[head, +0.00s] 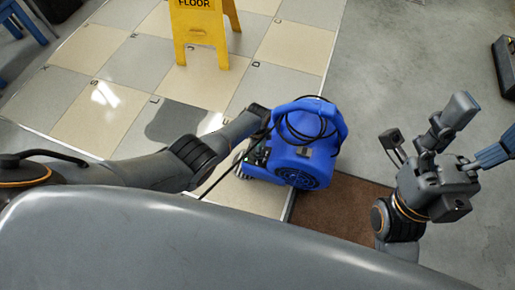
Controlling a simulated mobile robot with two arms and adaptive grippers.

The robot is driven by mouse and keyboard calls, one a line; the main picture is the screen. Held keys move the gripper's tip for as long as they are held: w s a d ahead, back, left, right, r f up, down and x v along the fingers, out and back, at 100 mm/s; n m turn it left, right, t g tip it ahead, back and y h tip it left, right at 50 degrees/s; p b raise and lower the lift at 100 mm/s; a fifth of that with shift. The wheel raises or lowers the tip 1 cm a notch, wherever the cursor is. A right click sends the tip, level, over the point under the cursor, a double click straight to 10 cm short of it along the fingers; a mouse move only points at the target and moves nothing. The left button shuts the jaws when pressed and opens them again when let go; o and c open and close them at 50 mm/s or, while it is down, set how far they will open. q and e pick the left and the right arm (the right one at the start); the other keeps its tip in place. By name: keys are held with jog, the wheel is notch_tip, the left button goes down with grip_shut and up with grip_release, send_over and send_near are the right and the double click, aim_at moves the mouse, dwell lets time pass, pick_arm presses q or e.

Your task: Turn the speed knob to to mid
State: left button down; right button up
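A blue floor blower (314,157) with a looped black cord on its handle stands in the middle of the head view. A dark panel with a small green light (247,160) is on its left side. I cannot make out the speed knob or its setting at this size. My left arm reaches in from the left, and its gripper end (258,114) is close beside the blower's upper left side. Whether it touches the blower, and how its fingers stand, I cannot tell.
A yellow floor sign (202,40) stands on the tiled floor (100,100), which has a dark wet-looking patch (182,123). A brown mat (335,207) lies by the blower. Bare grey concrete (410,60) is at the right. A dark case (505,65) sits at the right edge.

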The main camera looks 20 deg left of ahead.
pick_arm(q)
jog(key=shift+w+m, duration=0.1)
jog(key=shift+m, duration=0.9)
jog(key=c, duration=1)
grip_release()
notch_tip(320, 180, up, 12)
